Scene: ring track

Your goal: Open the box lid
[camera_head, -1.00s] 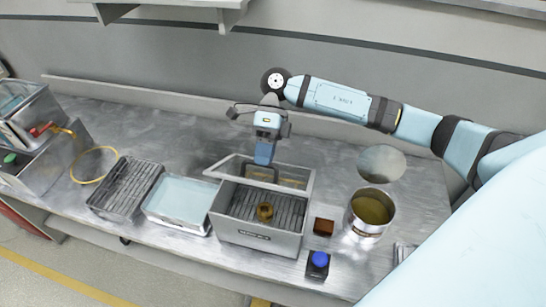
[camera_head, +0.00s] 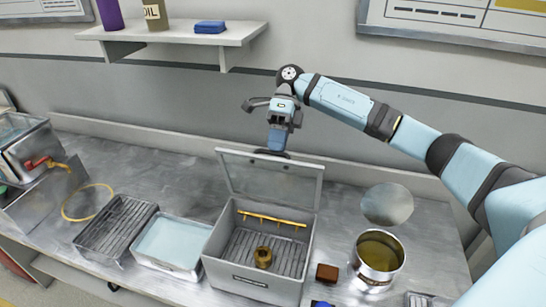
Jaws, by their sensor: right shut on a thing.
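The grey box (camera_head: 252,282) stands on the metal bench, with its lid (camera_head: 270,180) raised steeply at the back, hinged side down. Inside the box are a slatted rack, a yellow bar along the back and a brass ring-like part (camera_head: 263,257). My right gripper (camera_head: 277,152) is at the lid's top edge, shut on the lid's handle, which is largely hidden by the gripper. My left gripper is not in view.
Left of the box are a shallow tray (camera_head: 139,254) of pale liquid and a slatted rack (camera_head: 115,224). A brown block (camera_head: 327,273) and a metal pot (camera_head: 379,254) stand at the right. A shelf (camera_head: 175,38) hangs above.

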